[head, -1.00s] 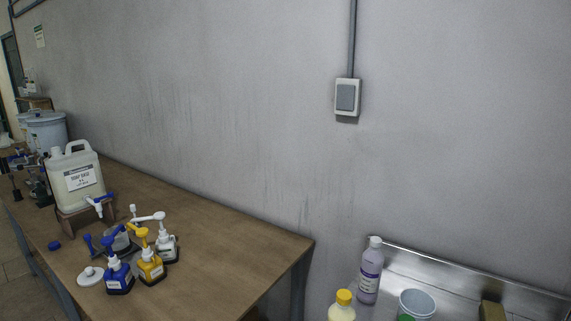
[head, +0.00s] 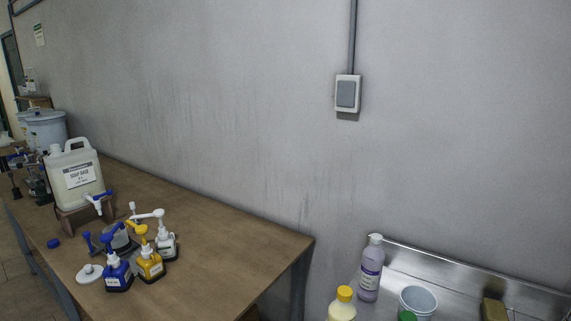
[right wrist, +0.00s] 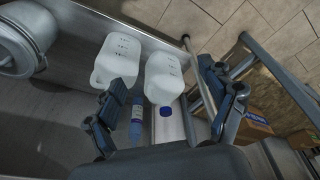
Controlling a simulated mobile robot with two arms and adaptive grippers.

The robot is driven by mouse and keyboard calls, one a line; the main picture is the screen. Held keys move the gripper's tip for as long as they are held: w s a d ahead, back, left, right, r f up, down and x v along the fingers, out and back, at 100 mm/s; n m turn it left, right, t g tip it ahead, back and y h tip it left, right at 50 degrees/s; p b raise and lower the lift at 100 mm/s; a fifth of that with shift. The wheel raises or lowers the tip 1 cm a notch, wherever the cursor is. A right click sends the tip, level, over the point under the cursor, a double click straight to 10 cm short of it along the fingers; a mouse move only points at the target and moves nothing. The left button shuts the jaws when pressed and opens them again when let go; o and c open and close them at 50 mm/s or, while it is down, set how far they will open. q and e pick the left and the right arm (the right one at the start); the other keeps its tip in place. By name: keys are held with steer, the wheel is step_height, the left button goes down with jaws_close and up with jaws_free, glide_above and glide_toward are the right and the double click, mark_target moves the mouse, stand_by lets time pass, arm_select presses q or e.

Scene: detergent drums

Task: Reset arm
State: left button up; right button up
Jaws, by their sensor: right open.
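My right gripper (right wrist: 163,82) shows in the right wrist view with its two dark fingers spread wide apart. It is open, and no thing is clasped between the fingers. Two whitish translucent jugs (right wrist: 117,60) (right wrist: 163,78) stand beyond and between the fingers. A bottle with a blue cap (right wrist: 166,112) and a slim blue bottle (right wrist: 137,122) are close by; the gripper's distance to them is hard to tell. My left gripper is in neither view, and neither arm shows in the head view.
A wooden table (head: 215,262) holds a soap base jug (head: 77,178) and several pump bottles (head: 151,263). At lower right, a metal counter (head: 455,272) holds a purple bottle (head: 370,272), a yellow-capped bottle (head: 342,309) and a white cup (head: 417,299). Metal rails (right wrist: 262,58) flank the right finger.

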steer(key=s+d+f+g+b, duration=0.1)
steer(key=s+d+f, duration=0.2)
steer(key=s+f, duration=1.4)
step_height(320, 180, down, 2)
steer(key=shift+s+f, duration=0.15)
steer(key=shift+s, duration=0.1)
